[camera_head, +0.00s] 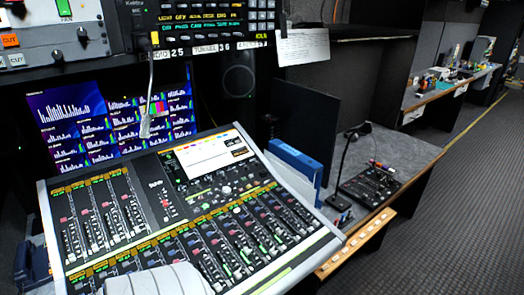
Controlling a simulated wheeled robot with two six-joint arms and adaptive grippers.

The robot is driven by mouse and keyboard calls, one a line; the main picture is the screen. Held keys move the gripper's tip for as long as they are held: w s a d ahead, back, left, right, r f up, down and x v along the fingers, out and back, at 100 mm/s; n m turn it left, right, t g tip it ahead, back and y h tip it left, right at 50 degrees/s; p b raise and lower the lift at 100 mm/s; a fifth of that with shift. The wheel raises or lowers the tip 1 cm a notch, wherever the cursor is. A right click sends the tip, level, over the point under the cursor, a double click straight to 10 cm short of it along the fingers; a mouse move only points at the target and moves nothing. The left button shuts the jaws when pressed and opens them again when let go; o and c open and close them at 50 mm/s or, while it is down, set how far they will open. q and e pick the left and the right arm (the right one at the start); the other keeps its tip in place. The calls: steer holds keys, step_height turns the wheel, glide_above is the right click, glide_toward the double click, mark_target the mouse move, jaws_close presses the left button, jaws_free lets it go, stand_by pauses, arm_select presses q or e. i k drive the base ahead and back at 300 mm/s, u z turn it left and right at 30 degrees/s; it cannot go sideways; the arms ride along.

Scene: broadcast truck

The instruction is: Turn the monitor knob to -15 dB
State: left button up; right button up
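A large mixing console (330,240) fills the lower left and middle, tilted toward me, with rows of faders and a small lit screen (208,155). Small round knobs sit below that screen, one of them pale (227,190). A dark knob (83,34) is on the grey panel at the upper left. I cannot tell which knob is the monitor knob, and no dB marking is readable. Neither gripper shows. A pale rounded part at the bottom edge, probably mine, covers some of the console's front.
A display with blue graphs (62,115) stands behind the console, with a gooseneck lamp or microphone (147,100) before it. Blue binders (296,160) stand at its right. A small black control box (372,186) lies on the grey side desk (405,150). Carpeted floor (470,200) at right is clear.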

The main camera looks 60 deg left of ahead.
mark_target(226, 190)
steer(key=i, duration=1.15)
steer(key=u, duration=1.6)
